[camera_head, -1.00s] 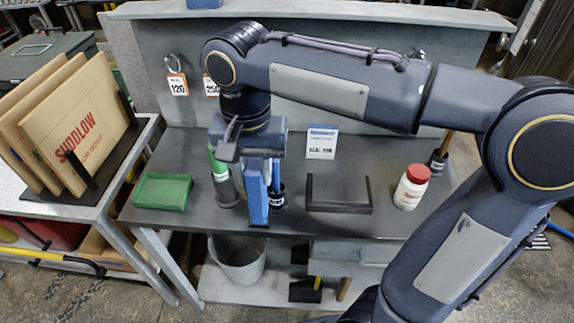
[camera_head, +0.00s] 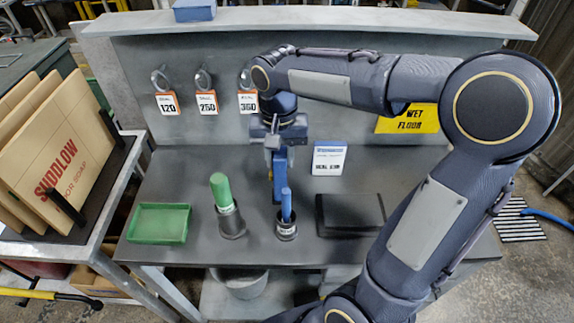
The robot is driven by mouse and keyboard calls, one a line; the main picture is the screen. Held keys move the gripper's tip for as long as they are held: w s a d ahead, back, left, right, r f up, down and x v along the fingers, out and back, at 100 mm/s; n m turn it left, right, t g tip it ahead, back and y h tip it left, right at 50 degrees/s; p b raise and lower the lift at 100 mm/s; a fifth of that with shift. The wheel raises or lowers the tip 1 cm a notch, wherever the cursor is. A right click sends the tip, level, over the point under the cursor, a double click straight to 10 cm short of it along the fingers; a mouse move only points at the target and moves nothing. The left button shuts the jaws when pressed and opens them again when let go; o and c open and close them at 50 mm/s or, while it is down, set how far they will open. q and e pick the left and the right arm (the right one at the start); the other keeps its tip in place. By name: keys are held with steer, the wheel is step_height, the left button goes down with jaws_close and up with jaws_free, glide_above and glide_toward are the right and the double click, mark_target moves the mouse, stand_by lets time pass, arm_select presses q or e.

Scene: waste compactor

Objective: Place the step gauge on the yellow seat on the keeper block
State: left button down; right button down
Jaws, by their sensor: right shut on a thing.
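My right gripper (camera_head: 274,147) hangs over the middle of the bench, pointing down. It is shut on a long blue piece (camera_head: 281,174), which looks like the step gauge. The piece points down above the bench top, just behind a blue-handled tool (camera_head: 286,203) standing in a dark round holder (camera_head: 286,231). The jaws' contact is too small to see clearly. I cannot make out a yellow seat or pick out the keeper block. A dark low frame (camera_head: 350,231) lies on the bench to the right, partly behind my arm. My left gripper is not in view.
A green tray (camera_head: 160,224) and a green-topped tool in a holder (camera_head: 224,207) stand left on the bench (camera_head: 190,170). A white card (camera_head: 328,158) stands behind. Tags hang on the back panel (camera_head: 228,125). Boxes (camera_head: 63,150) stand on the left table.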

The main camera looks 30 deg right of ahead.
steer(key=shift+w+d+f, duration=0.2)
steer(key=shift+d+f, duration=0.25)
steer(key=shift+f, duration=0.15)
steer(key=shift+w+d+f, duration=0.15)
steer(key=shift+d+f, duration=0.3)
steer(key=shift+f, duration=0.1)
steer(key=f, duration=0.3)
steer(key=shift+w+d+f, duration=0.1)
steer(key=shift+d+f, duration=0.05)
steer(key=shift+d, duration=0.15)
steer(key=shift+f, duration=0.25)
steer(key=shift+f, duration=0.15)
steer(key=c, duration=1.1)
jaws_free()
